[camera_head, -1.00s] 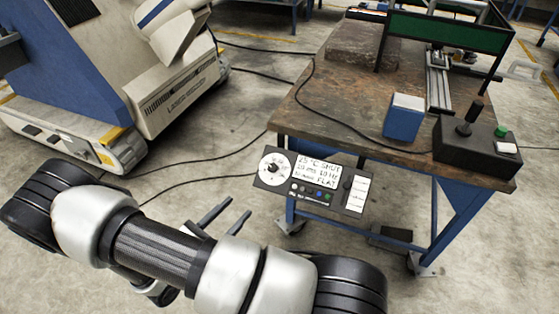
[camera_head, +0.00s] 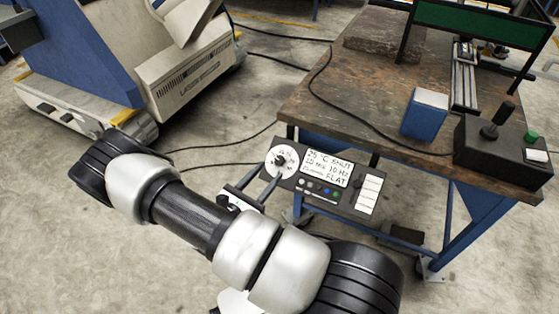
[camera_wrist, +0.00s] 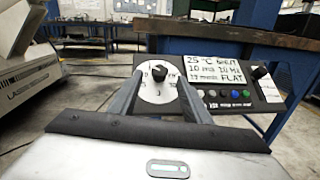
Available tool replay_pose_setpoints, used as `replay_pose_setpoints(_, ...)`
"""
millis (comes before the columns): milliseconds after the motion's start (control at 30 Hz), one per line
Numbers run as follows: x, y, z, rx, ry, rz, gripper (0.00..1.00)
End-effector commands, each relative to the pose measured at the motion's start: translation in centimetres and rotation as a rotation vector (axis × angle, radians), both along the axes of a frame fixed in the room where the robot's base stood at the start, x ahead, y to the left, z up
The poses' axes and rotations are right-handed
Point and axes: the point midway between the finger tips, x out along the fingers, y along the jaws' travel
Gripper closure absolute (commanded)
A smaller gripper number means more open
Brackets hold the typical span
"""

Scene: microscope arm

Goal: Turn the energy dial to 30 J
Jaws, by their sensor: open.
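The energy dial is a black knob on a round white scale at the left end of a dark control panel. The dial (camera_wrist: 159,74) shows between my fingers in the wrist view, and it also shows in the head view (camera_head: 281,161). The control panel (camera_head: 328,204) hangs at the front edge of the workbench. Its display reads 25 °C, SHUT, 10 ms, 10 Hz and FLAT; one line is too small to read surely. My gripper (camera_wrist: 156,86) is open, its two fingers on either side of the dial's face. I cannot tell whether they touch the knob.
The workbench (camera_head: 375,75) carries a blue box (camera_head: 425,114) and a black joystick box (camera_head: 500,150). A laser machine (camera_head: 190,70) stands at the left. Cables cross the floor.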

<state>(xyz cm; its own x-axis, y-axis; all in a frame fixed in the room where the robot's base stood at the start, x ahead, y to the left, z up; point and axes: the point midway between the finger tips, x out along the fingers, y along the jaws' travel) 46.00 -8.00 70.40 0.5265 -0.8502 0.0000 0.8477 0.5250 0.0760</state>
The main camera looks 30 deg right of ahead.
Motion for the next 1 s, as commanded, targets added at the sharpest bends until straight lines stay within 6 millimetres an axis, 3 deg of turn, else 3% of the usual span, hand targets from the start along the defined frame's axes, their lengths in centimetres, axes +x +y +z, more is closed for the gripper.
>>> replay_pose_setpoints(100, 1.3, -2.3, -0.1, -0.001, -0.002, -0.004, 0.56)
replay_pose_setpoints(333, 3.3, -5.4, 0.0, 0.000, -0.002, -0.003, 0.56)
replay_pose_setpoints(800, 4.1, -6.5, 0.0, 0.001, -0.001, 0.000, 0.56)
replay_pose_setpoints(1000, 4.1, -6.5, 0.0, 0.001, -0.001, 0.000, 0.90)
